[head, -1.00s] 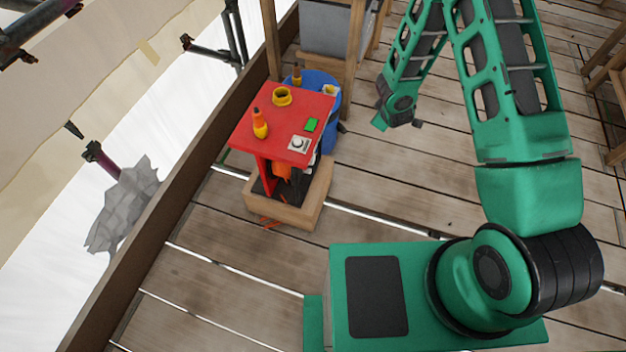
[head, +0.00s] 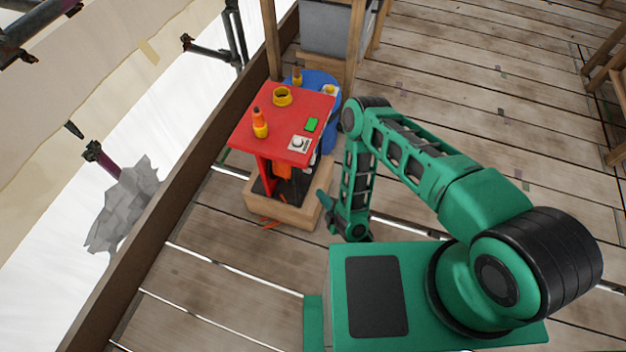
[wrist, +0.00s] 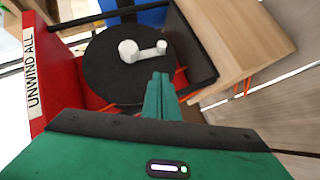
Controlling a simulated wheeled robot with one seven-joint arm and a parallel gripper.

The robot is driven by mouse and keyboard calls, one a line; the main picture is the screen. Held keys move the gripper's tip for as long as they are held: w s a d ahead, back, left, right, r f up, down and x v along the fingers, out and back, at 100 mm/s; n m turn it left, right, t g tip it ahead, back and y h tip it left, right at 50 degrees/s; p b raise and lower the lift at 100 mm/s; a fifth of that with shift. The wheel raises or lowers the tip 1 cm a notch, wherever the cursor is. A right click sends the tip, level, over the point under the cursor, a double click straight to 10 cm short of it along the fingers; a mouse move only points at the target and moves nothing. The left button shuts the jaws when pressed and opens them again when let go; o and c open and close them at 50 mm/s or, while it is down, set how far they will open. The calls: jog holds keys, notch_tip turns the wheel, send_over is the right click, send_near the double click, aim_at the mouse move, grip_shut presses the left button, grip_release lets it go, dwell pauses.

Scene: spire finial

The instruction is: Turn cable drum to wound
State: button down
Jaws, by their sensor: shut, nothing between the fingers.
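The cable drum sits under a red-topped stand (head: 262,115). In the wrist view the drum shows as a round dark disc (wrist: 105,75) with a white crank (wrist: 145,52) on its face. The crank has a large round end at left and a small knob at right. My gripper (wrist: 158,78) is shut and empty, its green fingertips in front of the disc, below the crank's knob in the picture. I cannot tell whether they touch the disc. In the head view my gripper (head: 324,198) is low, right of the stand, and small in the picture.
A red panel (wrist: 45,75) labelled "UNWIND ALL" stands left of the disc. Orange cable (wrist: 180,82) shows beside it. The stand rests on a wooden base (head: 285,212). A blue object (head: 325,82) is behind it. The plank floor at right is clear.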

jog(key=d+f+x, duration=0.1)
jog(key=d+x, duration=0.1)
jog(key=x, duration=1)
jog(key=shift+w+f, duration=0.2)
jog(key=shift+w, duration=0.15)
jog(key=shift+w+a+f, duration=0.1)
jog(key=shift+a, duration=0.1)
